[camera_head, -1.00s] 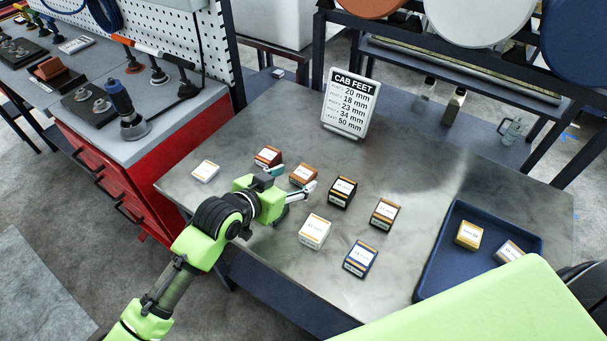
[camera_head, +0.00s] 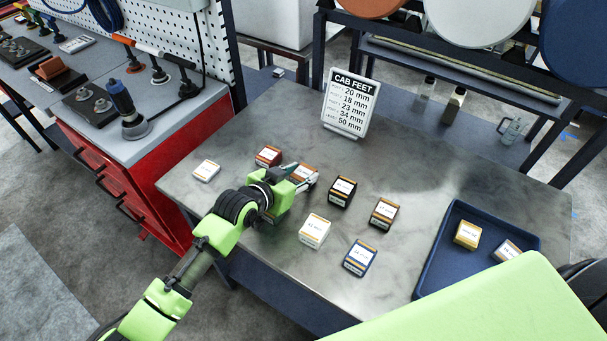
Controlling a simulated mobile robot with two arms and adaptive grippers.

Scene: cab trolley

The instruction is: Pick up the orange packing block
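The orange packing block (camera_head: 303,171) sits on the grey table, with a pale label on its top. My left gripper (camera_head: 304,175) reaches it from the lower left and hides part of it. Its fingers stand apart, one at each side of the block; whether they touch it I cannot tell. A similar red-brown block (camera_head: 268,156) stands just to the left, behind the gripper. My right gripper is out of view.
On the table (camera_head: 420,165) stand a black block (camera_head: 342,191), a brown block (camera_head: 384,213), a cream block (camera_head: 314,230), a blue block (camera_head: 360,257) and a white block (camera_head: 206,171). A blue tray (camera_head: 437,262) holds two blocks. A sign (camera_head: 348,103) stands behind.

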